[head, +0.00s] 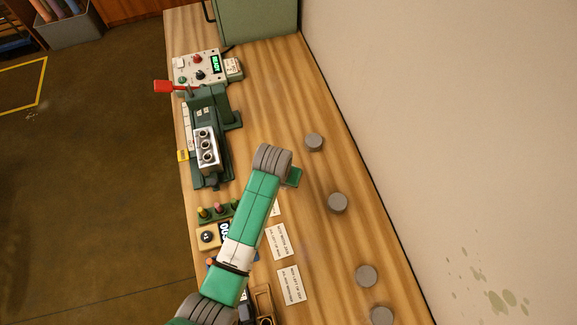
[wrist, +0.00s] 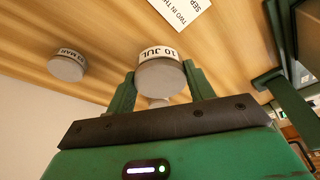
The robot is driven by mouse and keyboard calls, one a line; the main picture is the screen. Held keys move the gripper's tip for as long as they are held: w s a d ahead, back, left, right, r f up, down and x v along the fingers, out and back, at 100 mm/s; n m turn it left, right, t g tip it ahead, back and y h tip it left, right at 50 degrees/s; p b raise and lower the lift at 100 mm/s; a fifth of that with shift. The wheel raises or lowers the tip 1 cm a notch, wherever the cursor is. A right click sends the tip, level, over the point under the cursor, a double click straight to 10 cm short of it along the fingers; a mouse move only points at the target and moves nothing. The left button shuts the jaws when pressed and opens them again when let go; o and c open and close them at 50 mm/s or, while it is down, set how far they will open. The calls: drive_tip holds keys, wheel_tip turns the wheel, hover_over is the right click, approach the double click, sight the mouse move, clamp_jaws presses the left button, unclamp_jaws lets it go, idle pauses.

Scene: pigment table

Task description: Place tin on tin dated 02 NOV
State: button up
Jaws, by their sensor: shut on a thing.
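My gripper (wrist: 161,90) is shut on a grey round tin (wrist: 160,80) whose white label reads 10 JUL, one finger on each side. I cannot tell whether this tin touches the table. In the head view my gripper (head: 293,178) shows only as a green edge beyond the wrist, and the held tin is hidden. Another tin (wrist: 67,67), its label ending in MAR, stands to the left in the wrist view. Grey tins stand along the wall side in the head view: a far one (head: 314,142), a middle one (head: 337,203) and nearer ones (head: 366,276). No 02 NOV label is readable.
Printed cards (head: 279,242) lie on the wooden table (head: 265,80). A dark green machine (head: 224,110) with a metal block stands on the left, a control box (head: 198,68) behind it. A green cabinet (head: 256,20) stands at the far end. The wall (head: 450,120) bounds the right side.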

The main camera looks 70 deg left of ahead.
drive_tip(key=w+a, duration=0.3)
drive_tip(key=a, duration=0.1)
drive_tip(key=shift+w+a+f, duration=0.1)
drive_tip(key=shift+w+f, duration=0.05)
drive_tip(key=shift+f, duration=0.15)
drive_tip(key=shift+f+b, duration=0.35)
drive_tip(key=shift+f, duration=1.35)
drive_tip(key=shift+f, duration=0.25)
drive_tip(key=o, duration=1)
drive_tip(key=shift+r, duration=0.1)
drive_tip(key=p+v, duration=0.1)
drive_tip(key=v, duration=1.1)
drive_tip(key=shift+r+p, duration=0.1)
drive_tip(key=shift+p, duration=0.3)
